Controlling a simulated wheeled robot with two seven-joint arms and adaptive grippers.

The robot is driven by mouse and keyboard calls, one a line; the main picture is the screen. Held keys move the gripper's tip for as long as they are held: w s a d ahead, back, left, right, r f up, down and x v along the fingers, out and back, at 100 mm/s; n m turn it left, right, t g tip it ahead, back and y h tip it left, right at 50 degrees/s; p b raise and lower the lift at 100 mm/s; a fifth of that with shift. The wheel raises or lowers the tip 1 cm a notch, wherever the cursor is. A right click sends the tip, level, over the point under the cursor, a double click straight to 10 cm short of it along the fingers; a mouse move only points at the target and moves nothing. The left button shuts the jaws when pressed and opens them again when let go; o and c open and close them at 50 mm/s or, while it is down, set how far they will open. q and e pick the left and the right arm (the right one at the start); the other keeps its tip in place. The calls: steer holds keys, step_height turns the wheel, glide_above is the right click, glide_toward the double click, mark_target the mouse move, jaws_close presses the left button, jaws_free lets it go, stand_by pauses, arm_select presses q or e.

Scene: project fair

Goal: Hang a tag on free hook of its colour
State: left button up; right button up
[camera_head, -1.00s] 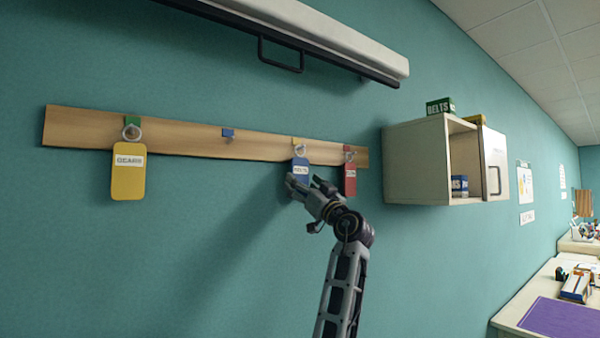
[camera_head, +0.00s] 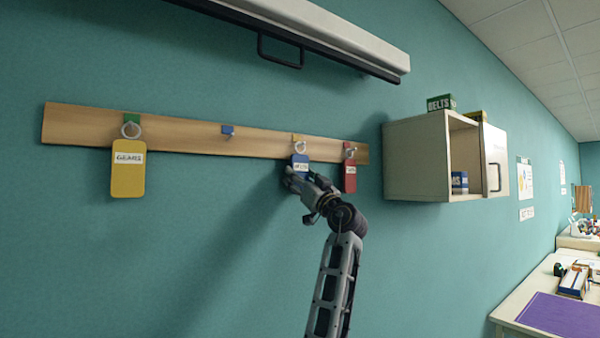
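A wooden rail (camera_head: 190,138) on the teal wall carries hooks with coloured plates. A yellow tag (camera_head: 128,180) hangs by its ring from the green hook (camera_head: 131,119) at the left. The blue hook (camera_head: 228,131) is bare. A blue tag (camera_head: 300,162) hangs below the yellow hook (camera_head: 298,138), its ring at the hook. A red tag (camera_head: 350,178) hangs at the red hook (camera_head: 349,146). My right gripper (camera_head: 304,181) is at the lower part of the blue tag and hides its bottom. I cannot tell whether its fingers hold the tag. My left gripper is out of view.
A long white casing with a black handle (camera_head: 280,60) juts out above the rail. A wall cabinet (camera_head: 415,160) with an open front stands out right of the rail, with boxes on and in it. A desk (camera_head: 515,305) is at the lower right.

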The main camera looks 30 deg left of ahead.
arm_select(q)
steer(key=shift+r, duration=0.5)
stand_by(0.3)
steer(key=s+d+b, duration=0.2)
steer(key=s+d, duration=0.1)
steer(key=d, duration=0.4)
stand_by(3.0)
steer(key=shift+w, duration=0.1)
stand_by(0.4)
